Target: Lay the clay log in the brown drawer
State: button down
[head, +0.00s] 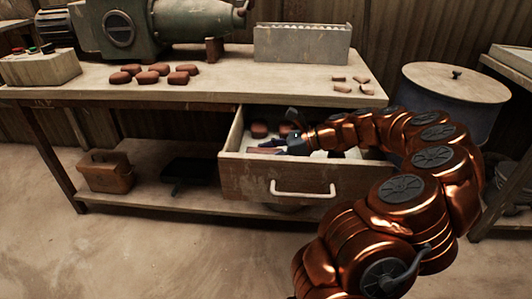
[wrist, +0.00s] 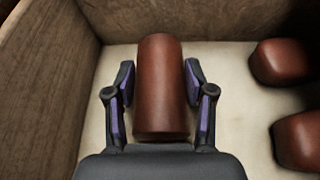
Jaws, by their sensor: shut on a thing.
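The brown drawer (head: 262,178) stands pulled open under the bench in the head view; its inside wall (wrist: 50,75) and pale floor also show in the wrist view. The clay log (wrist: 160,88), a reddish-brown cylinder, lies lengthwise between my fingers, inside the drawer walls. My gripper (wrist: 160,100) is shut on it, with purple pads along both sides. In the head view my gripper (head: 284,146) reaches low into the drawer and partly hides the log (head: 262,151). I cannot tell whether the log touches the drawer floor.
Two rounded clay pieces (wrist: 283,62) lie in the drawer to the right of the log in the wrist view. The bench top (head: 225,92) above carries clay pieces, a green machine (head: 150,30) and a grey box (head: 300,43). A lidded drum (head: 455,85) stands right.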

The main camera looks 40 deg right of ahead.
jog(key=shift+c, duration=2)
grip_release()
jog(key=shift+r, duration=0.15)
jog(key=p+v, duration=0.4)
jog(key=v, duration=0.8)
